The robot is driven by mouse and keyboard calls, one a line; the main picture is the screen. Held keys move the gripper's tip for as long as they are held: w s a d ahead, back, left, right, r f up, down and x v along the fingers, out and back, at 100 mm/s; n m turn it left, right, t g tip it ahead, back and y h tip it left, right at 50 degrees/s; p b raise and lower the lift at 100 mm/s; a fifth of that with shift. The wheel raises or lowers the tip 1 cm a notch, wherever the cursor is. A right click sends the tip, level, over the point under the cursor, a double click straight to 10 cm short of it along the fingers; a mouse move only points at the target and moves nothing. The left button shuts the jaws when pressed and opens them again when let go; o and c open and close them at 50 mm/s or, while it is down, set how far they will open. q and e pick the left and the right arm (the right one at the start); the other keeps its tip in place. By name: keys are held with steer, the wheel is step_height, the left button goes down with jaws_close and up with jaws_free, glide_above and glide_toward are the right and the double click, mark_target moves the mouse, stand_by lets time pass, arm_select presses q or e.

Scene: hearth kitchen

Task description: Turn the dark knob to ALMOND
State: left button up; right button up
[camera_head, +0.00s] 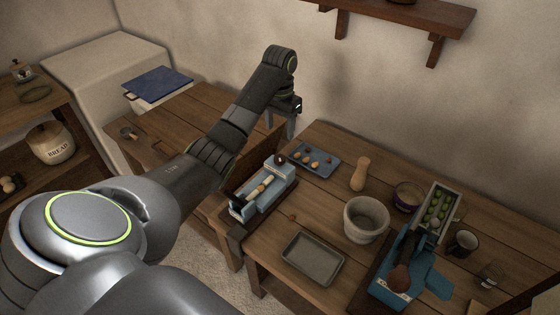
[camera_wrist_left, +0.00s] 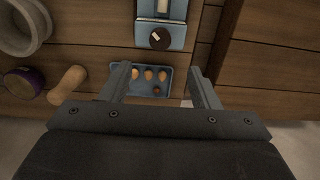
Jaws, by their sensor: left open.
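The dark round knob (camera_wrist_left: 160,38) sits on the end of a blue device (camera_wrist_left: 177,24) in the left wrist view. A pale mark on it points to the upper left there. In the head view the knob (camera_head: 280,160) is a small dark disc on the blue device (camera_head: 275,181). No lettering is readable, so I cannot tell ALMOND. My left gripper (camera_head: 283,130) is open and empty, raised above the back of the table near the knob. In the wrist view its fingers (camera_wrist_left: 159,69) are spread, with the knob beyond them. My right gripper is out of view.
A blue tray (camera_head: 328,152) with several nuts lies beside the device. A wooden pepper-mill-like piece (camera_head: 360,174), a pale mortar-like bowl (camera_head: 347,222), a grey tray (camera_head: 326,277) and a second blue device (camera_head: 387,291) stand to the right. The wall is close behind.

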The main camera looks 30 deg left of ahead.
mark_target(280, 157)
arm_select(q)
step_height(280, 157, down, 3)
steer(key=shift+s+r+b, duration=0.1)
steer(key=shift+s+b, duration=0.05)
steer(key=shift+b, duration=0.7)
step_height(280, 157, down, 7)
steer(key=shift+r+p, duration=0.1)
steer(key=shift+p, duration=0.65)
steer(key=shift+f, duration=0.75)
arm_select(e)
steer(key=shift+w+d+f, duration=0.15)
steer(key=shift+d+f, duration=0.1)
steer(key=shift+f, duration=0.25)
arm_select(q)
steer(key=shift+c, duration=0.5)
steer(key=c, duration=0.9)
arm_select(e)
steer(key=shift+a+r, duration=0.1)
